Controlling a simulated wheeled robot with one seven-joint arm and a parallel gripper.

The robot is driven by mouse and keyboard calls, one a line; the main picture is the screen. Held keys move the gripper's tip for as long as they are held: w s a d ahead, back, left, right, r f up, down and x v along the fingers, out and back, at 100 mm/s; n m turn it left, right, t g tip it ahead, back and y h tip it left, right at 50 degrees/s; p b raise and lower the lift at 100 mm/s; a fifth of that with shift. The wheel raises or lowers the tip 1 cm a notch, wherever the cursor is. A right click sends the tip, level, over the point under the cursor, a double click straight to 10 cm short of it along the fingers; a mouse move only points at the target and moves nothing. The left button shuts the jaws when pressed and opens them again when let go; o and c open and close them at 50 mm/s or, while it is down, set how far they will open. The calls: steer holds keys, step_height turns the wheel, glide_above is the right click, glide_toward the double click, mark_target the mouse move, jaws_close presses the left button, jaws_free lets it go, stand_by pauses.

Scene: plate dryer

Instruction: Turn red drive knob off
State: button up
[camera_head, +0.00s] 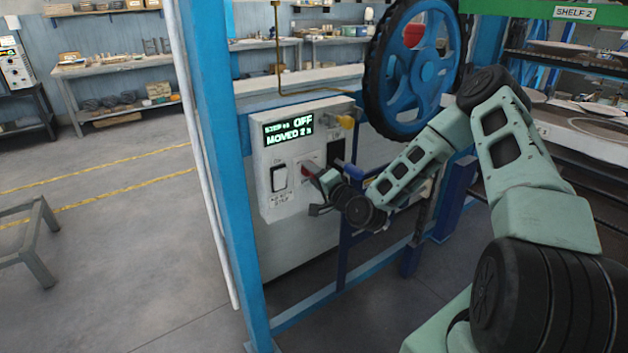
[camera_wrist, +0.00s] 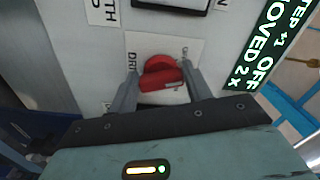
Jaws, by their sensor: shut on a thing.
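The red drive knob (camera_wrist: 162,74) sits on a white plate on the control box, between the two fingers in the wrist view. My gripper (camera_wrist: 160,92) is shut on the knob, with a finger on each side of it. In the head view my gripper (camera_head: 318,190) is at the front of the control box (camera_head: 285,165), and only a little red of the knob (camera_head: 308,168) shows. The lit green display (camera_head: 288,129) reads "STEP +1 OFF" and "MOVED 2 x". The lettering beside the knob is partly hidden.
A blue handwheel (camera_head: 417,70) stands above right, and a blue post (camera_head: 212,130) rises close at left.

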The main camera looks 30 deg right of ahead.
steer(key=n, duration=0.1)
steer(key=n+b, duration=0.1)
steer(key=n, duration=0.1)
steer(key=n+b, duration=0.1)
steer(key=shift+f+n, duration=0.25)
steer(key=shift+n, duration=0.15)
steer(key=shift+d+b, duration=0.1)
steer(key=shift+b, duration=0.2)
steer(key=o, duration=1)
steer(key=shift+s, duration=0.1)
steer(key=shift+s+d+p, duration=0.15)
steer(key=shift+s+p, duration=1)
steer(key=shift+s, duration=3.2)
steer(key=shift+s+d+p, duration=0.15)
steer(key=shift+s+p, duration=1)
steer(key=shift+s, duration=3.15)
